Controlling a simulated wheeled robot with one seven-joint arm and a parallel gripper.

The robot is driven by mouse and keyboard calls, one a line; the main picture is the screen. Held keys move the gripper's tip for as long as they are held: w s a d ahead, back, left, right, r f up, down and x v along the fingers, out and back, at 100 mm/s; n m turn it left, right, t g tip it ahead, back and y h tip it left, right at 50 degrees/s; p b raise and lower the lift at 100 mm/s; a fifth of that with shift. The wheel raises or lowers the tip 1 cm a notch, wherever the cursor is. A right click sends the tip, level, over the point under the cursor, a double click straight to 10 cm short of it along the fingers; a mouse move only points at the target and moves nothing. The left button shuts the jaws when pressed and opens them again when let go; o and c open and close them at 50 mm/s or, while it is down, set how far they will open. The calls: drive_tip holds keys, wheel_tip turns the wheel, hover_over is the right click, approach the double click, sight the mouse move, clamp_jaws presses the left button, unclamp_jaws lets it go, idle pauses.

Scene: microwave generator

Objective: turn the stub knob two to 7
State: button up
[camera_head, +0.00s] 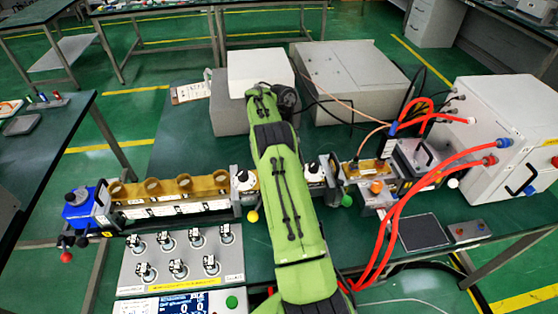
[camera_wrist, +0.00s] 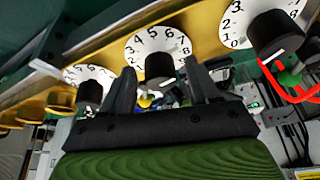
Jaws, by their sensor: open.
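In the wrist view, three black stub knobs on white numbered dials sit along a brass-coloured bar: a left knob (camera_wrist: 89,92), a middle knob (camera_wrist: 158,67) and a right knob (camera_wrist: 274,35). The middle one, seemingly knob two, has a dial (camera_wrist: 157,44) with digits from about 3 to 8 in sight. Its pointer setting cannot be read. My gripper (camera_wrist: 160,80) is open, its two fingers on either side of the middle knob in the picture. Whether they touch it cannot be told. In the head view my green arm hides the middle knob and gripper; one outer dial (camera_head: 245,181) shows.
The brass waveguide (camera_head: 175,188) runs along the green bench, with a blue unit (camera_head: 80,207) at its left end. Red hoses (camera_head: 400,200) run to a white box (camera_head: 500,130) at right.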

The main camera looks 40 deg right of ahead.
drive_tip(key=p+v, duration=0.8)
drive_tip(key=v, duration=0.4)
drive_tip(key=shift+s+f, duration=0.1)
